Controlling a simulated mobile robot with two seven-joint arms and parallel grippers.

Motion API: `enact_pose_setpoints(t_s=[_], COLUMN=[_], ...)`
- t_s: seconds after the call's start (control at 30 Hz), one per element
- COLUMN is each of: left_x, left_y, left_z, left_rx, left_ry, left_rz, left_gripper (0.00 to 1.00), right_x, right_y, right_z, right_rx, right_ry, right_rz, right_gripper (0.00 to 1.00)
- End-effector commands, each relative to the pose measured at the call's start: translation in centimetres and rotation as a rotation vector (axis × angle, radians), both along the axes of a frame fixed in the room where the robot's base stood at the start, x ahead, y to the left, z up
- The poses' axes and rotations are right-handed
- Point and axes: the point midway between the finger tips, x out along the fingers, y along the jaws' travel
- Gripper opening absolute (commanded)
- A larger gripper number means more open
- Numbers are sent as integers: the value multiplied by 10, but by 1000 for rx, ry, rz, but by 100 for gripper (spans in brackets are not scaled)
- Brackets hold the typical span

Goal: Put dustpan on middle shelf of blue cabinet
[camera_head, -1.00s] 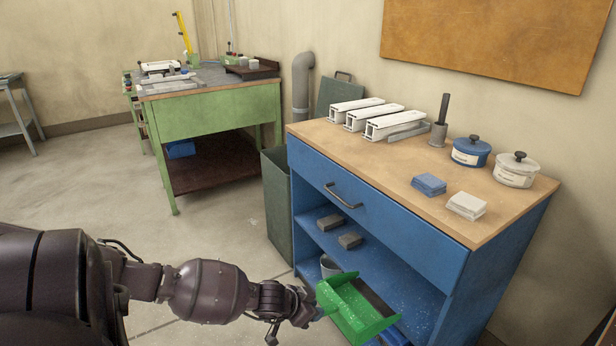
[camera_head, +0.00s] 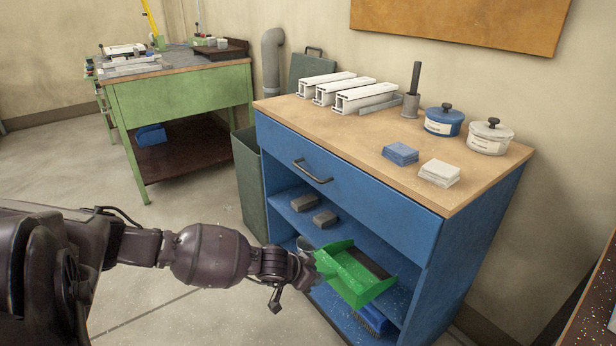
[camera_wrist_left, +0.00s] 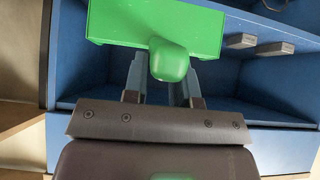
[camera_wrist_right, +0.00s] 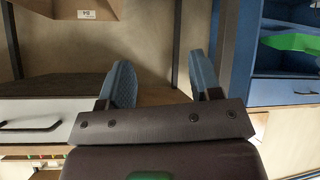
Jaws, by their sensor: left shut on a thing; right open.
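The green dustpan (camera_head: 358,277) is held by my left gripper (camera_head: 312,270) in front of the blue cabinet (camera_head: 412,237), at about the height of its middle shelf (camera_head: 290,212). In the left wrist view the left fingers (camera_wrist_left: 163,85) are shut on the handle of the dustpan (camera_wrist_left: 157,22), and its pan points toward the open shelves. The dustpan hides part of the shelf in the head view. My right gripper (camera_wrist_right: 164,90) is open and empty in the right wrist view, which also shows the dustpan (camera_wrist_right: 290,42) at right.
Two grey blocks (camera_head: 304,202) sit on the left of the middle shelf. A blue brush (camera_head: 370,320) is on the lower shelf. White profiles (camera_head: 340,92), pots (camera_head: 445,120) and cloth stacks (camera_head: 439,173) stand on the cabinet top. A green bin (camera_head: 249,180) stands left of the cabinet.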

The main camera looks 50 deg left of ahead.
Motion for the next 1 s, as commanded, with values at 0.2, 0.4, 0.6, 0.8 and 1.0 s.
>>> enact_pose_setpoints(t_s=[0.2, 0.4, 0.6, 0.8, 1.0], left_x=[21, 39, 57, 75, 88], left_y=[-2, -3, -5, -6, -7], left_z=[-3, -5, -6, -7, -22], left_rx=[-2, 0, -2, -1, -1], left_ry=[-1, 0, -1, -1, 4], left_rz=[-1, -1, -1, -1, -1], left_gripper=[0, 0, 0, 0, 0], right_x=[5, 4, 5, 5, 6], right_y=[3, 4, 5, 4, 0], right_z=[-2, -5, -5, -9, -9], right_rx=[-10, -16, -13, 4, 26], right_ry=[-10, -15, -33, -62, -115], right_rz=[19, 31, 36, 24, 0], right_gripper=[58, 58, 58, 58, 58])
